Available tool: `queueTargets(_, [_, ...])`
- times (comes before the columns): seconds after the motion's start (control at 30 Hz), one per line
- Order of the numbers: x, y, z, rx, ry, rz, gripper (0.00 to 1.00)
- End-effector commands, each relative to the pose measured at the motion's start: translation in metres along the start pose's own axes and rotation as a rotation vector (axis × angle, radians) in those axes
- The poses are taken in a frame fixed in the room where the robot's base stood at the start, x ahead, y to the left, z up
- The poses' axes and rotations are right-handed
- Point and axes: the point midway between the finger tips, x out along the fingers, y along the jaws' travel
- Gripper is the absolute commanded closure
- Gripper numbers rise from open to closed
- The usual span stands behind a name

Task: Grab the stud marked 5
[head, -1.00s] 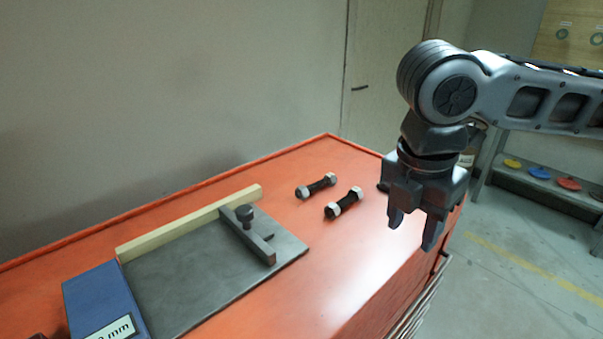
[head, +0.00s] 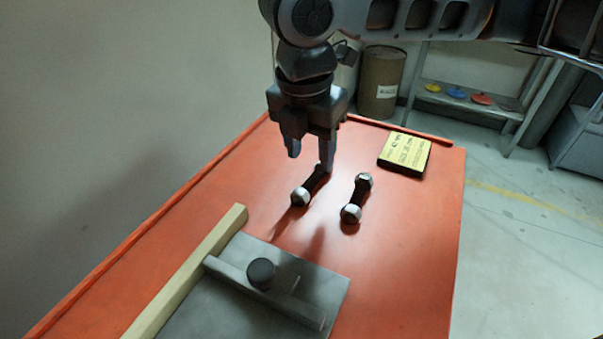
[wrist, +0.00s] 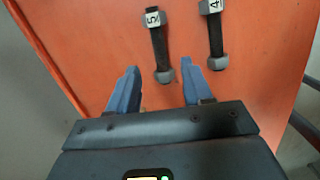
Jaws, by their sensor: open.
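The stud marked 5 (wrist: 158,43) is a black rod with a light nut at each end, lying on the orange top. In the wrist view its white label is at the upper end, and its lower nut shows just beyond and between my fingertips. My gripper (wrist: 160,82) is open and empty. In the head view my gripper (head: 309,160) hangs over the far end of the left stud (head: 302,196) and hides that end. The stud marked 4 (wrist: 215,36) lies to the right, roughly parallel; the right stud also shows in the head view (head: 357,198).
A grey plate (head: 215,305) with a bar and black knob (head: 261,273) lies nearer, beside a pale wooden strip (head: 190,270). A yellow-topped box (head: 405,151) lies at the far right. The orange top (head: 410,250) is clear right of the studs.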

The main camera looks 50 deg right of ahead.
Motion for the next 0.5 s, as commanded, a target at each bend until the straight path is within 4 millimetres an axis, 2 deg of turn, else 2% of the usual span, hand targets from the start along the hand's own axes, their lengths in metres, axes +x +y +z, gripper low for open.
queueTargets(0.5, [0.061, 0.002, 0.001, 0.001, 0.000, -0.002, 0.50])
